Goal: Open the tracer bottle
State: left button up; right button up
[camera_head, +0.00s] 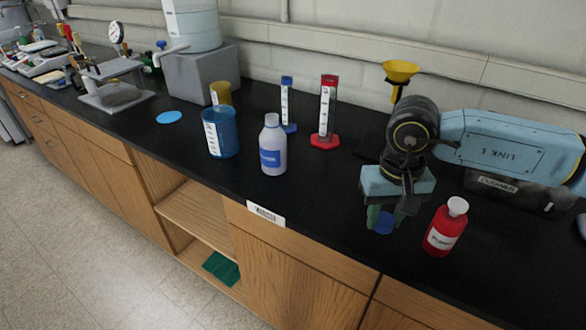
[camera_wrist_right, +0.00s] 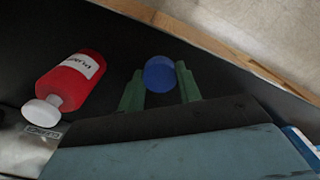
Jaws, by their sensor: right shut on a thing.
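My right gripper (camera_head: 383,225) points down over the right part of the black counter. Its green fingers are shut on a small round blue cap-like piece (camera_wrist_right: 159,72), which also shows between the fingertips in the head view. I cannot tell whether that piece touches the counter. A red bottle (camera_head: 441,232) with a white cap and a white label stands upright just right of the gripper, apart from it; the label is too small to read surely. A white bottle (camera_head: 273,158) with a blue label stands upright further left. My left gripper is out of view.
A blue beaker (camera_head: 221,140) stands left of the white bottle. Blue-based (camera_head: 288,110) and red-based (camera_head: 326,115) cylinders and a yellow funnel (camera_head: 401,71) stand behind. A flat blue disc (camera_head: 169,117) lies further left. The counter between white bottle and gripper is clear.

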aim_at(273, 140)
jog(key=z, duration=0.5)
jog(key=k, duration=1.2)
jog(key=i, duration=0.35)
jog(key=u, duration=1)
jog(key=i, duration=1.1)
jog(key=z, duration=0.5)
jog(key=i, duration=0.85)
jog(key=z, duration=0.65)
